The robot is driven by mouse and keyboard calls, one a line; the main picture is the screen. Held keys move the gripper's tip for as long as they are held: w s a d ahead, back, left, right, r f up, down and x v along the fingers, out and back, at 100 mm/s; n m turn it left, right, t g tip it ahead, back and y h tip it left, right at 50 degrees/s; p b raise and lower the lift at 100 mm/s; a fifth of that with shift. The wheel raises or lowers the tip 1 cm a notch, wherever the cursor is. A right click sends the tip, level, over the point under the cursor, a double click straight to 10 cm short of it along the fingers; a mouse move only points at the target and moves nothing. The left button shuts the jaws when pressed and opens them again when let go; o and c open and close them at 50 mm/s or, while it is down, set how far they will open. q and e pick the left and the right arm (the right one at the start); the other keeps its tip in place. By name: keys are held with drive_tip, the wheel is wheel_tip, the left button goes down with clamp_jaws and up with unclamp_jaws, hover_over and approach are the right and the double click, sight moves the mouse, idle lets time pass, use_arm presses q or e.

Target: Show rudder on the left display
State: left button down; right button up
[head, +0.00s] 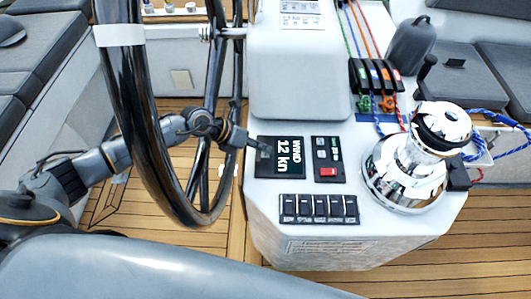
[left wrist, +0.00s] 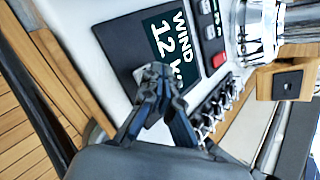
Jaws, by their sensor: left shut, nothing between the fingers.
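The display (head: 291,171) is a dark square on the white console and reads "WIND 12 kn". It also shows in the left wrist view (left wrist: 180,32), with the text partly covered by my fingers. My left gripper (head: 263,148) is shut and empty, its fingertips at the display's left side. In the left wrist view the closed fingertips (left wrist: 155,76) overlap the display's lower left part. I cannot tell whether they touch it. No rudder reading shows. My right gripper is not in view.
A panel with small buttons and a red button (head: 328,172) sits right of the display. A row of switches (head: 319,208) lies below it. A chrome winch (head: 405,170) stands at the right. The black steering wheel (head: 135,120) stands in front of my left forearm.

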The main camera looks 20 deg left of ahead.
sight(262, 154)
use_arm(q)
drive_tip(key=shift+f+b, duration=0.35)
drive_tip(key=shift+f, duration=0.3)
idle(0.6)
drive_tip(key=shift+r, duration=0.1)
drive_tip(key=shift+r+p, duration=0.85)
drive_tip(key=shift+p, duration=0.1)
drive_tip(key=shift+r, duration=0.15)
wheel_tip(262, 154, up, 5)
drive_tip(key=p, duration=0.4)
drive_tip(key=shift+p, duration=0.4)
drive_tip(key=shift+f, duration=0.2)
